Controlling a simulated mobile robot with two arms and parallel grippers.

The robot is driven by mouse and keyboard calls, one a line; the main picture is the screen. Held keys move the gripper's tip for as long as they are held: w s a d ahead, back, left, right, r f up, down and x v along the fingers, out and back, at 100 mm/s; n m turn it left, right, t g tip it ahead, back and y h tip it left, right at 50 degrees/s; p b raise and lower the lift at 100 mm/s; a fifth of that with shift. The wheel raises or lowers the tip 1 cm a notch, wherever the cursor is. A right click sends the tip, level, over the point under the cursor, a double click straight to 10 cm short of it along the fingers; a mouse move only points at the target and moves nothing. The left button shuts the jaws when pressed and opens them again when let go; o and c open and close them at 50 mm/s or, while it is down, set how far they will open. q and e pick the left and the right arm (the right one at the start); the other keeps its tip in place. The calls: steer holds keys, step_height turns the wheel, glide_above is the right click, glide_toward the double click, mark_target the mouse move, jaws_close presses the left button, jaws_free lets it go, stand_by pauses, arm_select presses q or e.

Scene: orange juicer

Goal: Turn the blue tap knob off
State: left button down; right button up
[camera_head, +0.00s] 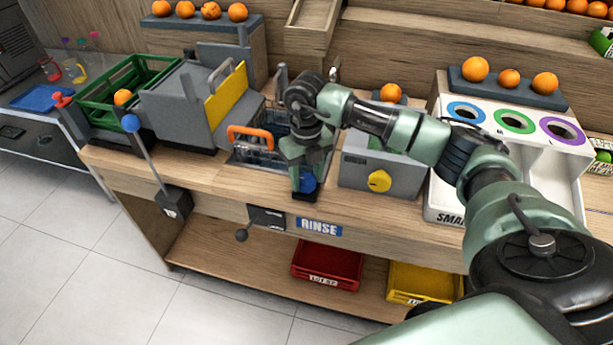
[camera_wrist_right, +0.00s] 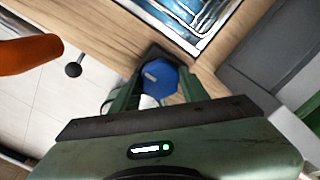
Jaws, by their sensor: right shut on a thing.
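The blue tap knob (camera_head: 308,182) is on the front edge of the wooden counter, just above the RINSE label. My right gripper (camera_head: 306,178) reaches down over it, with its fingers on either side. In the right wrist view the blue knob (camera_wrist_right: 160,78) sits between the fingertips of my right gripper (camera_wrist_right: 158,88). The gripper is shut on the knob, and the fingers hide parts of its sides. The knob's base is dark. The rinse basin (camera_head: 262,157) with an orange handle is just behind and left of the knob. My left gripper is not in view.
A grey box with a yellow knob (camera_head: 380,181) stands right of my gripper. A lever with a blue ball (camera_head: 131,123) rises at the left. A dark ball-ended lever (camera_head: 242,234) juts from the counter front. A green crate (camera_head: 92,95) stands at the far left.

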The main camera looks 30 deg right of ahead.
mark_target(306, 179)
steer(key=shift+w+r, duration=0.1)
steer(key=shift+r, duration=0.05)
steer(key=o, duration=1.4)
step_height(306, 179, up, 8)
steer(key=shift+f+b, duration=0.15)
steer(key=shift+b, duration=0.55)
